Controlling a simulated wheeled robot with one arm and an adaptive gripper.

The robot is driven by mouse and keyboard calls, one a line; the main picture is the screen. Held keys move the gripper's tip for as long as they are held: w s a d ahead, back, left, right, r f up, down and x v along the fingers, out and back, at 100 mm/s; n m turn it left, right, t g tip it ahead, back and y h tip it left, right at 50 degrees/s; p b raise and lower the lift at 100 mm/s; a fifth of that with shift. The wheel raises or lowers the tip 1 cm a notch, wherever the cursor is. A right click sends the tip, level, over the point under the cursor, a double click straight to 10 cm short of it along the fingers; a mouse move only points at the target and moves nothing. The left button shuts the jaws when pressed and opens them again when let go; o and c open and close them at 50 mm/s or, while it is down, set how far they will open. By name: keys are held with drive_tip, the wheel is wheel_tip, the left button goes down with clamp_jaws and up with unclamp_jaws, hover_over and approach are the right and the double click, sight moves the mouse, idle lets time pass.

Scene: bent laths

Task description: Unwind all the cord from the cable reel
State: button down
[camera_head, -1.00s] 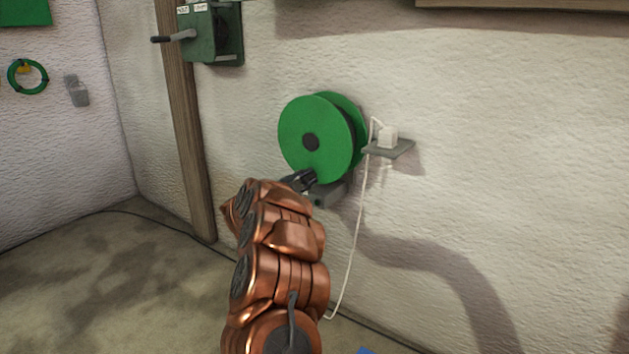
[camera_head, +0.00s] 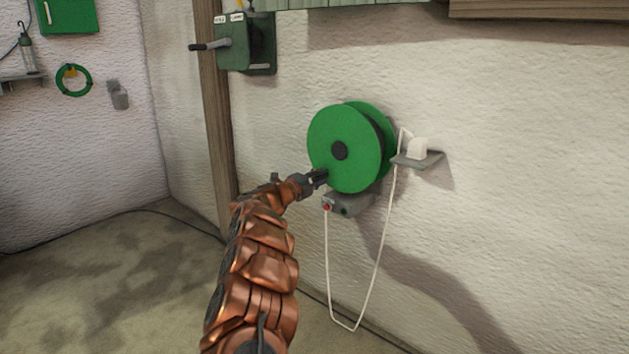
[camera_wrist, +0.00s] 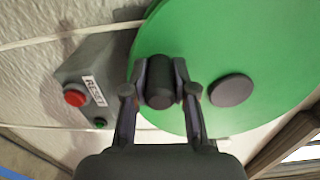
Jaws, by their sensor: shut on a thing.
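The green cable reel (camera_head: 341,130) is mounted on the white wall, its round face toward me with a dark hub (camera_head: 340,151) in the middle. My gripper (camera_head: 318,178) is at the lower left of that face. In the wrist view my gripper (camera_wrist: 160,92) is shut on a dark round handle (camera_wrist: 160,76) standing out from the green disc (camera_wrist: 215,40), beside the hub (camera_wrist: 231,90). A white cord (camera_head: 378,255) hangs in a long loop between the small wall shelf and the grey box under the reel. How much cord is between the flanges is hidden.
The grey box (camera_wrist: 95,65) marked RESET has a red button (camera_wrist: 75,95). A white plug-like block (camera_head: 418,148) sits on the small shelf (camera_head: 425,161) right of the reel. A green crank box (camera_head: 245,43) is up left by a wooden post (camera_head: 215,120).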

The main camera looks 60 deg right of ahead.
drive_tip(key=shift+w+r, duration=0.15)
idle(0.5)
drive_tip(key=c, duration=0.9)
unclamp_jaws()
drive_tip(key=shift+w+a, duration=0.15)
drive_tip(key=shift+a, duration=0.65)
drive_tip(key=shift+w+a, duration=0.15)
drive_tip(key=shift+a, duration=1.55)
drive_tip(key=shift+w+a, duration=0.2)
drive_tip(key=shift+a, duration=1.55)
drive_tip(key=shift+w+a, duration=0.15)
drive_tip(key=shift+a, duration=1.55)
